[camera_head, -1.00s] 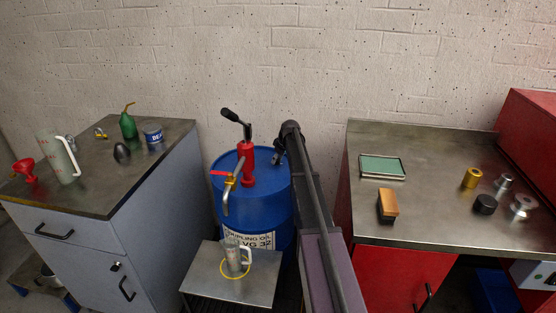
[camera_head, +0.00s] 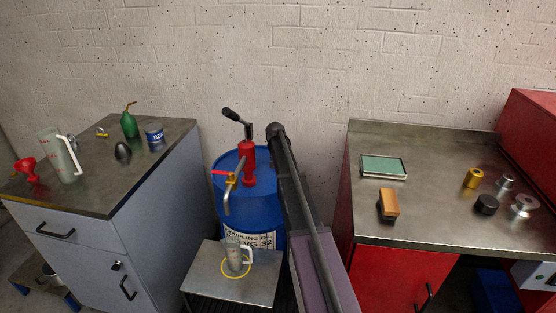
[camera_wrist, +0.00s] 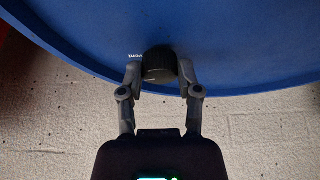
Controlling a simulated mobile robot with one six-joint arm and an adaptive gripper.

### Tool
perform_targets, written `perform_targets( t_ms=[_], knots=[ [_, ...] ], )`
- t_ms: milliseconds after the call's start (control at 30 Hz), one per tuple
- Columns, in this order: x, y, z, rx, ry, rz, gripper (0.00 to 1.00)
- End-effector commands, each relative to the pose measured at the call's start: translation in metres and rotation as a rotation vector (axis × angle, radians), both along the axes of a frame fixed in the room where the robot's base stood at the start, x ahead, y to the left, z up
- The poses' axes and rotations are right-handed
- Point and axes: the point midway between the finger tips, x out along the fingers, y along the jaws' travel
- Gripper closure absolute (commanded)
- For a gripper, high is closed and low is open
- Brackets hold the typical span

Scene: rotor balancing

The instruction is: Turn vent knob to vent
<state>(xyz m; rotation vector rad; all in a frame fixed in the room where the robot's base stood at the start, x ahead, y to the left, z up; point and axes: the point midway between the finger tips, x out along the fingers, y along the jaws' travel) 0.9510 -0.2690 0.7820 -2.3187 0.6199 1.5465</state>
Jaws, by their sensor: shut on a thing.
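The black vent knob (camera_wrist: 159,62) sits near the edge of the blue drum's top (camera_wrist: 240,45) in the wrist view. My gripper (camera_wrist: 160,76) is shut on the knob, with one finger on each side. A small white label (camera_wrist: 135,56) lies just left of the knob; its text appears inverted and is hard to read. In the head view the blue drum (camera_head: 232,208) stands between two benches. My arm hides its right side, and neither the knob nor my fingers show there.
A red pump (camera_head: 249,163) with a black handle and a brass tap (camera_head: 232,184) rise from the drum, left of my arm. A clear jug (camera_head: 235,255) stands on a low metal stand (camera_head: 207,276) in front. The red-fronted bench (camera_head: 450,212) is close on the right.

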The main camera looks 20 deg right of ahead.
Motion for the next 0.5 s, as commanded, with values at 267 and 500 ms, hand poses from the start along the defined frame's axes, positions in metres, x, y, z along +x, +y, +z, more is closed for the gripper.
perform_targets(
  t_ms=[267, 500],
  knots=[
    [-0.0005, 0.0008, -0.0006, 0.002, 0.004, -0.192, 1.0],
    [-0.0008, 0.0007, -0.0006, 0.002, 0.005, -0.272, 1.0]
  ],
)
